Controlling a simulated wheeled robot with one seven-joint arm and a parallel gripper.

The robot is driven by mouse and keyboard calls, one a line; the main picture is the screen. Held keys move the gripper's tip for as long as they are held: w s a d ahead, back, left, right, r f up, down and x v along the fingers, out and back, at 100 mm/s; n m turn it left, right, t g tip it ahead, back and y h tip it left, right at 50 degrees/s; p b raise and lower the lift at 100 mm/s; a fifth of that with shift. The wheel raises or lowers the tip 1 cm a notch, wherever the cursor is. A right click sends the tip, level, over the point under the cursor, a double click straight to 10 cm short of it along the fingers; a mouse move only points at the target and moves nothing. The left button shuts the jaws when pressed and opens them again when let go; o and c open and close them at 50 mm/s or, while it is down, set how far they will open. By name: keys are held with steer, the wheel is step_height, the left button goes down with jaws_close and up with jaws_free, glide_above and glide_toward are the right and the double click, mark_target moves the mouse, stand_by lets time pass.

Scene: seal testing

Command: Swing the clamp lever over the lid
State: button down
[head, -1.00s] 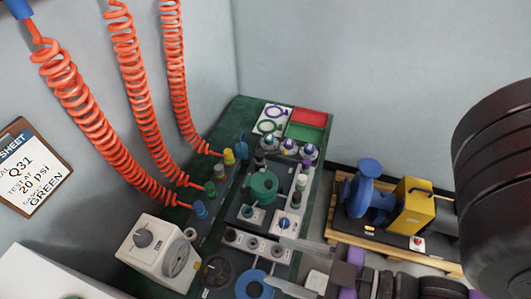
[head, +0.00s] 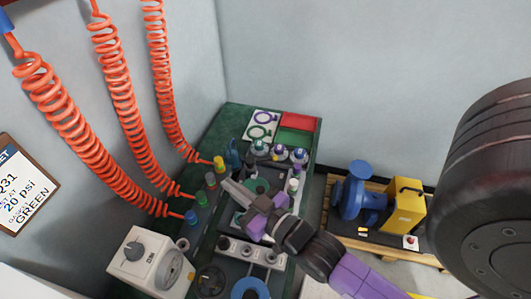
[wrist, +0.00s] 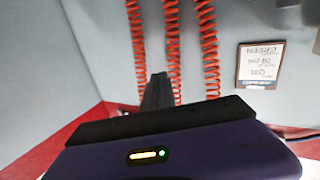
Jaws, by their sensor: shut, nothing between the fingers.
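In the wrist view the dark fingers (wrist: 158,90) are together, with no lid or lever in view.
Colored hose fittings (head: 202,199) line the bench's left side below orange coiled hoses (head: 70,130). A white box with dials (head: 147,262) stands front left. Red and green trays (head: 300,121) are at the back. A pallet with a blue pump (head: 358,192) is at right.

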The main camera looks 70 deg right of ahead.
steer(key=w+d+f+m+g+h, duration=0.1)
steer(key=w+d+f+m+g, duration=0.15)
steer(key=d, duration=0.95)
steer(key=w+d+f+m+g, duration=0.2)
steer(key=w+d+g, duration=0.2)
steer(key=d, duration=0.9)
steer(key=w+d+f+m+g+h, duration=0.1)
steer(key=w+d+f+m+g, duration=0.15)
steer(key=d, duration=0.95)
steer(key=s+a+f+m+g+y, duration=0.1)
steer(key=s+a+f+g+y, duration=0.2)
steer(key=s+f+g+y, duration=0.2)
step_height(320, 180, down, 3)
steer(key=shift+f, duration=0.1)
steer(key=shift+w, duration=0.1)
